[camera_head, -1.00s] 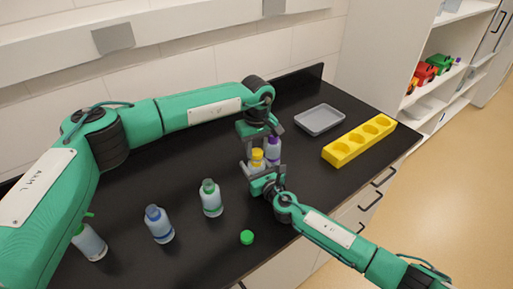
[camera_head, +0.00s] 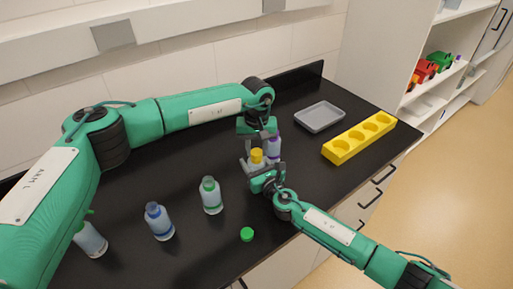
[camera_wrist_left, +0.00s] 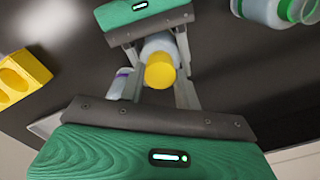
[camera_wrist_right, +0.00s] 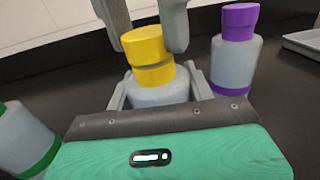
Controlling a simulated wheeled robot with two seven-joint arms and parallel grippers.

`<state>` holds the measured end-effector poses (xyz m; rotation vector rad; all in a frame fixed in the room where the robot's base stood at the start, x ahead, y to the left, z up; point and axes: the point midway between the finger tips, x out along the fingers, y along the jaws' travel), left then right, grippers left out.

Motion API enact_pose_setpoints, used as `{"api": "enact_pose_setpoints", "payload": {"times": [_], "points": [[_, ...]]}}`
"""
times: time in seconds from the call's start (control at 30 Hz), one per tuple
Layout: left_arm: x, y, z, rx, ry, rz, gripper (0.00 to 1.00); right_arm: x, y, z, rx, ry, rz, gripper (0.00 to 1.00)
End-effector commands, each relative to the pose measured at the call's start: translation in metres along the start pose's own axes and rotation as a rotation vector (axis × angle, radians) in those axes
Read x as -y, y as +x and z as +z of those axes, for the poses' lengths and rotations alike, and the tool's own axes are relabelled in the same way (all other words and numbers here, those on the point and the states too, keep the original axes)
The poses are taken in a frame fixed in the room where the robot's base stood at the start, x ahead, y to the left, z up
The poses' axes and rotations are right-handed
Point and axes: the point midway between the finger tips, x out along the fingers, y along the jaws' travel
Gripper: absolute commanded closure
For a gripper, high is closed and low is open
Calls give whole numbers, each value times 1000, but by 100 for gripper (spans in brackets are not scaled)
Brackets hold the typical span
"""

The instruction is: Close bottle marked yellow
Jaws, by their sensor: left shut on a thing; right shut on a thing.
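The yellow-marked bottle (camera_wrist_right: 160,94) stands upright on the black counter. Its yellow cap (camera_wrist_right: 143,44) sits on top, above a yellow neck band, with a thin dark line between them. The cap also shows in the head view (camera_head: 257,155) and the left wrist view (camera_wrist_left: 160,72). My left gripper (camera_head: 258,146) reaches down from above and is shut on the cap, with a finger on either side. My right gripper (camera_head: 256,171) comes in from the front and is shut on the bottle's body, which its fingers partly hide.
A purple-capped bottle (camera_head: 273,146) stands close behind. A loose green cap (camera_head: 247,235) lies near the front edge. A grey tray (camera_head: 320,117) and yellow rack (camera_head: 345,150) are right.

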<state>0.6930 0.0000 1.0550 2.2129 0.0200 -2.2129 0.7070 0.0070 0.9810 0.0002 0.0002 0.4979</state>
Motion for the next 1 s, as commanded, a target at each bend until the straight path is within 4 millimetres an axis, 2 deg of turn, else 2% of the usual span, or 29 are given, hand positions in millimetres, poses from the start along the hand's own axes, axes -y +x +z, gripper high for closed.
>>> {"api": "enact_pose_setpoints", "payload": {"times": [0.2,0.4,0.57,0.87,0.9,1.0], "points": [[0,-1,0,-2,355,0,88,0,0,-1,-1,0,0,100],[0,-1,0,-2,623,0,88,0,0,-1,-1,0,0,100],[0,-1,0,-1,715,0,88,0,0,-1,-2,0,0,100],[0,-1,-1,-2,724,0,88,0,0,-1,-2,0,-1,100],[0,-1,-1,-2,724,0,61,0,0,-1,-2,0,-1,100],[0,-1,0,-1,723,0,45,0,0,-1,-2,0,-1,100]]}}
